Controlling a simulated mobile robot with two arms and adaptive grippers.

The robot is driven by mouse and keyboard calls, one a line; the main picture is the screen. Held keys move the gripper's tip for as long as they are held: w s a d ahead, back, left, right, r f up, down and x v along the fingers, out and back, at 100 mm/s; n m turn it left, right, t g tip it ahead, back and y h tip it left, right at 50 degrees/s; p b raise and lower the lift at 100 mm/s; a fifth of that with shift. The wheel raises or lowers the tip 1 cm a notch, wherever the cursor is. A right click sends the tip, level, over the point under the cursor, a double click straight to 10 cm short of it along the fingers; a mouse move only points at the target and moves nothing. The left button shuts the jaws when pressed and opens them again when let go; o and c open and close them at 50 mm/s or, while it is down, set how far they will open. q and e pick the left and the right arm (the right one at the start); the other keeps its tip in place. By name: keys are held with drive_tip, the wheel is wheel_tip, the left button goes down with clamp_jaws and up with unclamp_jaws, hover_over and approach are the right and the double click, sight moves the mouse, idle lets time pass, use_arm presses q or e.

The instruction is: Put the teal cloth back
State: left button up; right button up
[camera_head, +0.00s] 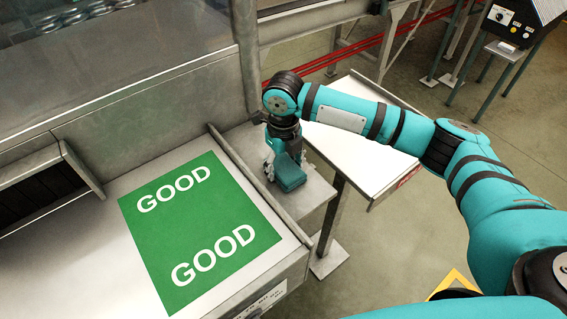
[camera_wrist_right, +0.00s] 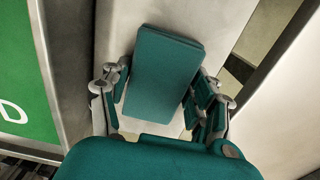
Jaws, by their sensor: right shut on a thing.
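The teal cloth (camera_wrist_right: 165,75) shows in the right wrist view as a flat, folded, rectangular pad between the fingers of my right gripper (camera_wrist_right: 160,98). The gripper is shut on it. In the head view my right gripper (camera_head: 286,164) points down over a narrow grey metal ledge, and the cloth (camera_head: 290,177) shows as a teal block at its front. I cannot tell whether the cloth touches the ledge. My left gripper is not in view.
A green sheet marked GOOD (camera_head: 190,225) lies on the metal surface left of the ledge (camera_head: 312,192), behind a raised metal strip. A white-topped table (camera_head: 360,150) stands to the right. A metal post (camera_head: 246,60) rises behind the gripper.

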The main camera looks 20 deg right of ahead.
sight(283, 164)
drive_tip(key=o, duration=1.1)
drive_tip(key=shift+f, duration=0.1)
wheel_tip(283, 164, up, 12)
drive_tip(key=shift+r+b, duration=0.15)
drive_tip(key=shift+b, duration=1.1)
drive_tip(key=shift+r, duration=0.1)
